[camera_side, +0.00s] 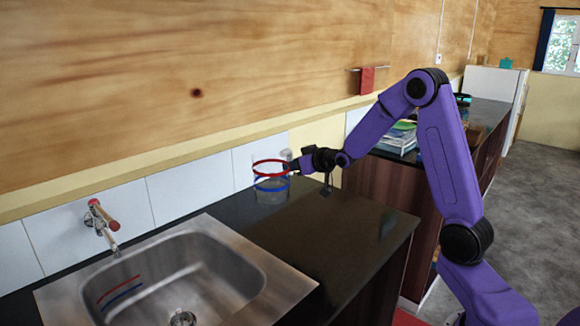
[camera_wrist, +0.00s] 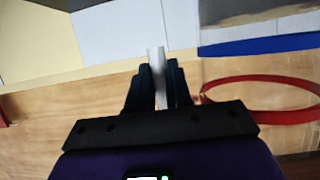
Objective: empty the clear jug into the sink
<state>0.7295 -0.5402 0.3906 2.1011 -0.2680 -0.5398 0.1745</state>
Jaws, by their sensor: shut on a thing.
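The clear jug (camera_side: 271,192) has a red rim and a blue band and is upright at the back of the dark counter, near the tiles. I cannot tell whether its base touches the counter. In the wrist view the jug (camera_wrist: 262,88) shows at the right, with its red rim and blue band. My gripper (camera_side: 290,167) is at the jug's right side; in the wrist view its fingers (camera_wrist: 158,82) are shut on a pale upright strip, the jug's handle. The jug's contents cannot be made out. The steel sink (camera_side: 265,290) is at lower left, apart from the jug.
A tap (camera_side: 103,222) with red-brown parts sticks out from the tiled wall over the sink. A red and a blue streak show on the sink's left wall. Counter between jug and sink is clear. Books (camera_side: 398,138) lie on the farther counter behind my arm.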

